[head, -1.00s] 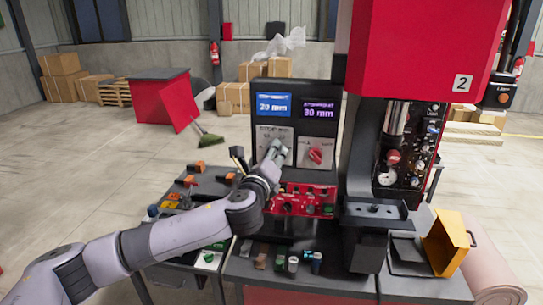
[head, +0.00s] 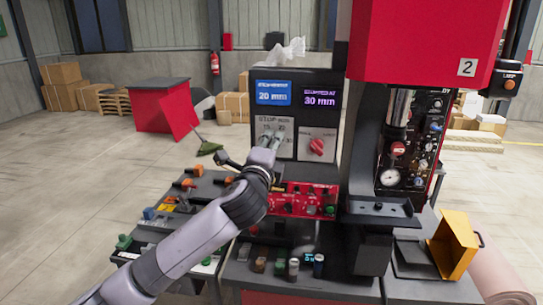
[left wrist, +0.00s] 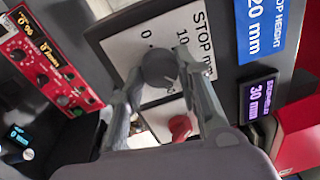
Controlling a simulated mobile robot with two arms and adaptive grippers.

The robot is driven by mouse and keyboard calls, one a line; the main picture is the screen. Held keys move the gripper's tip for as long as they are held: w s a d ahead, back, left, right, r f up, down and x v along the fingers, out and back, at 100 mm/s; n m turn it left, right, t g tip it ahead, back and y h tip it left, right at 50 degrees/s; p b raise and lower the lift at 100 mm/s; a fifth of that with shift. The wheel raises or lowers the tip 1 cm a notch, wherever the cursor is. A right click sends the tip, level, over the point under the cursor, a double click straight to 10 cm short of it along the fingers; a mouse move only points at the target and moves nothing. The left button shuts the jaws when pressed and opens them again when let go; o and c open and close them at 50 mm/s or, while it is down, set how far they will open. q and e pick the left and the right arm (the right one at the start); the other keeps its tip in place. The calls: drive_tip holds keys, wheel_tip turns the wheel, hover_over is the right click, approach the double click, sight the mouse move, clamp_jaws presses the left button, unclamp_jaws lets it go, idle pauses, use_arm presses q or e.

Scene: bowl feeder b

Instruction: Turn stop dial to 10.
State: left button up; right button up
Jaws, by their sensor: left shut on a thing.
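The stop dial (left wrist: 158,68) is a dark grey round knob on a pale plate marked STOP mm, with 0 and 10 printed beside it. My left gripper (left wrist: 157,74) has one finger on each side of the dial and is shut on it. In the head view the left gripper (head: 271,140) covers the dial on the STOP plate (head: 263,121). Which number the dial points to cannot be told. A blue display (head: 273,93) above reads 20 mm and a purple display (head: 320,99) reads 30 mm. My right gripper is not in view.
A red knob (head: 317,146) sits on the plate to the right of the dial. A red control panel (head: 310,200) lies below. The tall red press (head: 415,40) stands close on the right, with a yellow bin (head: 455,245) beside it. Small parts lie on the bench.

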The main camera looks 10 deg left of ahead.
use_arm(q)
drive_tip(key=shift+d+f+n+y+b, duration=0.1)
drive_tip(key=shift+n+y+b, duration=0.35)
drive_tip(key=shift+n+b, duration=2.45)
drive_tip(key=shift+f+n+y+b, duration=0.1)
drive_tip(key=shift+n+y, duration=0.35)
drive_tip(key=shift+n, duration=5.25)
drive_tip(key=shift+r, duration=0.1)
drive_tip(key=o, duration=1.1)
drive_tip(key=shift+r, duration=0.1)
drive_tip(key=shift+o, duration=0.2)
